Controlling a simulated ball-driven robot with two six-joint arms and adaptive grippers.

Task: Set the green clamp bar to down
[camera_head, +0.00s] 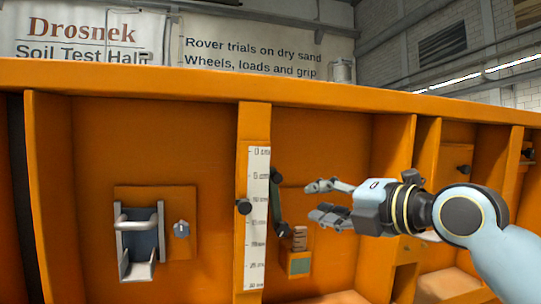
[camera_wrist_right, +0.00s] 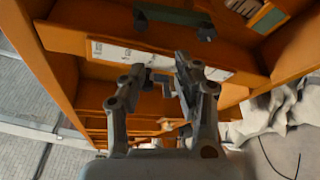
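The green clamp bar (camera_head: 279,203) is a dark green bar on the orange panel, just right of the white depth scale. It runs from a dark upper end down to a lower end near a small coil, close to upright with a slight tilt. My right gripper (camera_head: 315,201) is open and empty, to the right of the bar with its fingers toward it, and appears apart from it. In the right wrist view a dark green bar (camera_wrist_right: 177,17) shows at the top, beyond the open fingers (camera_wrist_right: 160,77). My left gripper is not in view.
The white scale (camera_head: 257,220) has a dark knob (camera_head: 243,207) at its left edge. A small box with a teal front (camera_head: 299,265) sits below the bar. Left are a metal lever bracket (camera_head: 139,240) and a small dial (camera_head: 181,229). An orange upright (camera_head: 392,155) stands behind my right wrist.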

